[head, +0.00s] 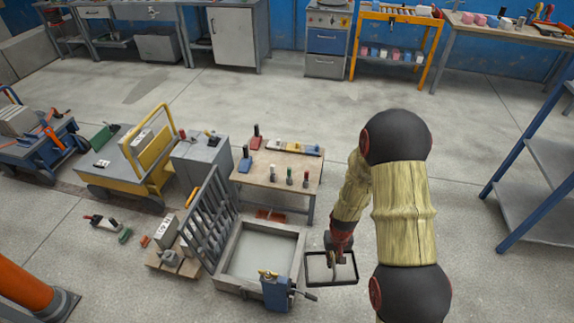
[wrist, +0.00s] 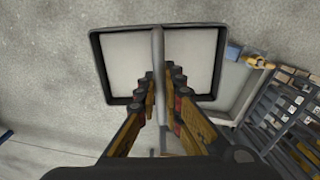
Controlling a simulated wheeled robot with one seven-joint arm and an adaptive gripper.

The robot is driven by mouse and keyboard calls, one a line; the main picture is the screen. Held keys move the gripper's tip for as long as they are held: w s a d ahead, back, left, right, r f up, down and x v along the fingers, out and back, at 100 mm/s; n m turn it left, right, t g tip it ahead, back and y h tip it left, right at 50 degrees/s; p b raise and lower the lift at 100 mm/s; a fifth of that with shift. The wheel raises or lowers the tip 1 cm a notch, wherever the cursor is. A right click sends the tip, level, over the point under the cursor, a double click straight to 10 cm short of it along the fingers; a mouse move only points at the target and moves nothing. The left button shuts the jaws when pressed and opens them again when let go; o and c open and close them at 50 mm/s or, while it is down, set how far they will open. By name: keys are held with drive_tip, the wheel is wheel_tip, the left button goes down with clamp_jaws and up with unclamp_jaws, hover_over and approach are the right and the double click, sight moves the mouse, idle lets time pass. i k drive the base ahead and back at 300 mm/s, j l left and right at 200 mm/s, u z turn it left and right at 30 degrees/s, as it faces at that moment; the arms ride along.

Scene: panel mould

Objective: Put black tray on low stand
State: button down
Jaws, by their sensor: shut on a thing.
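The black tray (head: 308,270) is a shallow rectangle with a dark rim and a pale inside. In the wrist view the tray (wrist: 100,68) lies ahead of the fingers, with a grey bar across its middle. My gripper (head: 341,259) reaches down over the tray in the head view. In the wrist view my gripper (wrist: 160,82) has its fingers on both sides of the bar, shut on it. The tray appears to be over the floor, right of the mould box; its exact height is unclear. A low wooden-topped stand (head: 275,181) is beyond, to the upper left.
The stand's top holds tools and small bottles around its edges; its middle is bare. The square mould box (head: 301,250) with an upright grate (head: 207,222) is left of the tray. A yellow cart (head: 120,170) is farther left, and blue shelving (head: 530,185) is right.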

sight(285, 160)
drive_tip(key=i+l+u, duration=0.1)
drive_tip(key=l, duration=0.25)
drive_tip(key=i+l+u, duration=0.1)
drive_tip(key=i+l, duration=0.15)
drive_tip(key=i+l+u, duration=0.1)
drive_tip(key=l, duration=0.4)
drive_tip(key=i+l+u, duration=0.1)
drive_tip(key=l, duration=0.25)
drive_tip(key=i+l+u, duration=0.1)
drive_tip(key=i+l, duration=0.15)
drive_tip(key=l, duration=0.15)
drive_tip(key=i+l+u, duration=0.1)
drive_tip(key=l, duration=0.3)
drive_tip(key=i+l+u, duration=0.1)
drive_tip(key=i, duration=0.4)
drive_tip(key=i+l+u, duration=0.15)
drive_tip(key=i, duration=0.3)
drive_tip(key=i+l+u, duration=0.1)
drive_tip(key=i+l, duration=0.15)
drive_tip(key=i, duration=0.25)
drive_tip(key=i+j, duration=0.15)
drive_tip(key=i+u, duration=0.05)
drive_tip(key=i, duration=0.05)
